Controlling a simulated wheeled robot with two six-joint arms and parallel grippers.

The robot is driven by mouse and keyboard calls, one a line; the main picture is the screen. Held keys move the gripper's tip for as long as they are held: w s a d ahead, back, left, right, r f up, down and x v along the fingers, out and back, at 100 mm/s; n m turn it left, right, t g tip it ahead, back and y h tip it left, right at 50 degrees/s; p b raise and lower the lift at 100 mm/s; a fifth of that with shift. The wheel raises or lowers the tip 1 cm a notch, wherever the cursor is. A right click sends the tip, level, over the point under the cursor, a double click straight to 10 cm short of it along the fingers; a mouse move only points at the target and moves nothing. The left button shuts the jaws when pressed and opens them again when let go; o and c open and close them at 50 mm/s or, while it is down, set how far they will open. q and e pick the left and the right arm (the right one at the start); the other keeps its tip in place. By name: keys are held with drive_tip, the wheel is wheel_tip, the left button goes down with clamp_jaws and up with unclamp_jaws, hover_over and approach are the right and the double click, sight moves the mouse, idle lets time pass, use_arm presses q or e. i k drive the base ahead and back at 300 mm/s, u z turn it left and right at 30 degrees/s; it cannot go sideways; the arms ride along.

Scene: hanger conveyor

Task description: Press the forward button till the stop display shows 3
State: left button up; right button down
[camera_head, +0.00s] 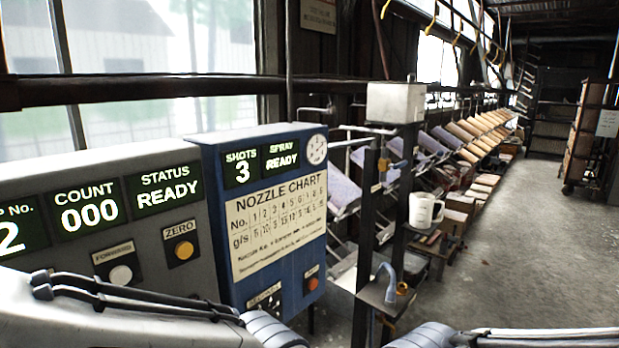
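The grey control panel (90,205) stands at the left, close in front of me. Its stop display (12,235), cut off by the left picture edge, shows 2. The count display (88,208) shows 000 and the status display (164,189) reads READY. The forward button (120,274) is round and white under its FORWARD label, with nothing touching it in view. The zero button (184,249) is yellow and sits to its right. Parts of both my arms show along the bottom edge. Neither gripper is in the picture.
A blue spray panel (205,190) with a nozzle chart stands right of the grey panel; its shots display (241,167) shows 3. A dark post stand (368,240) and a white mug (425,209) are further right. Racks line the wall; the floor at right is clear.

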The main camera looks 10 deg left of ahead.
sight(121, 276)
drive_tip(key=u, duration=1)
